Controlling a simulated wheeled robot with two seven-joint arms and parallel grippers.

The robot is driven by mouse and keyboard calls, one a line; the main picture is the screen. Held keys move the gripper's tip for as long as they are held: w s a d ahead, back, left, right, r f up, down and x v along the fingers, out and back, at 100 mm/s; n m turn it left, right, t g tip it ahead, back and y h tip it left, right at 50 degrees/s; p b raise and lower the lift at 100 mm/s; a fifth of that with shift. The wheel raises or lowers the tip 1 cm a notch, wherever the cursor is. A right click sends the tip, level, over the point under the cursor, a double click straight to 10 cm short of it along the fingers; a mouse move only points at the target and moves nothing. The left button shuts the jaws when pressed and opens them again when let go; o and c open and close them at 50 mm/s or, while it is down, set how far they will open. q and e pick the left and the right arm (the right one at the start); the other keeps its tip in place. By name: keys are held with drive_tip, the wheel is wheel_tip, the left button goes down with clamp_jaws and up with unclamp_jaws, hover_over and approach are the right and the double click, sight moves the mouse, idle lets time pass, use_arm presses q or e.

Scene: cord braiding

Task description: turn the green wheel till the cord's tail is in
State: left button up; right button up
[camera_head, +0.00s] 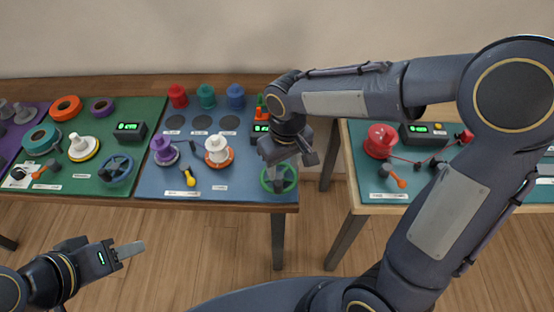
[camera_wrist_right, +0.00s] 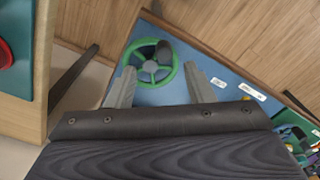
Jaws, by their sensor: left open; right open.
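The green wheel (camera_head: 279,179) lies at the front right corner of the blue mat, partly behind my right gripper in the head view. In the right wrist view the green wheel (camera_wrist_right: 152,62) shows its spokes and a dark knob on its rim. My right gripper (camera_head: 300,176) is above the wheel; in the wrist view its open fingers (camera_wrist_right: 160,85) stand on either side of the wheel's near part, with nothing held. I cannot tell whether they touch it. My left gripper (camera_head: 142,247) is open and empty, low in front of the table. The cord's tail cannot be made out.
The blue mat (camera_head: 230,185) also bears a purple spool (camera_head: 163,151), a white spool on an orange base (camera_head: 218,151) and a yellow-handled tool (camera_head: 188,178). A dark-blue wheel (camera_head: 115,170) is on the green mat. A gap separates this table from the right table with a red spool (camera_head: 380,141).

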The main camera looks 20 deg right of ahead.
sight(278, 182)
drive_tip(key=shift+w+a+f, duration=0.4)
drive_tip(key=shift+a+f, duration=0.15)
drive_tip(key=shift+f, duration=0.1)
wheel_tip(278, 182, down, 7)
drive_tip(key=shift+f, duration=0.2)
drive_tip(key=shift+c, duration=0.3)
clamp_jaws()
idle(0.5)
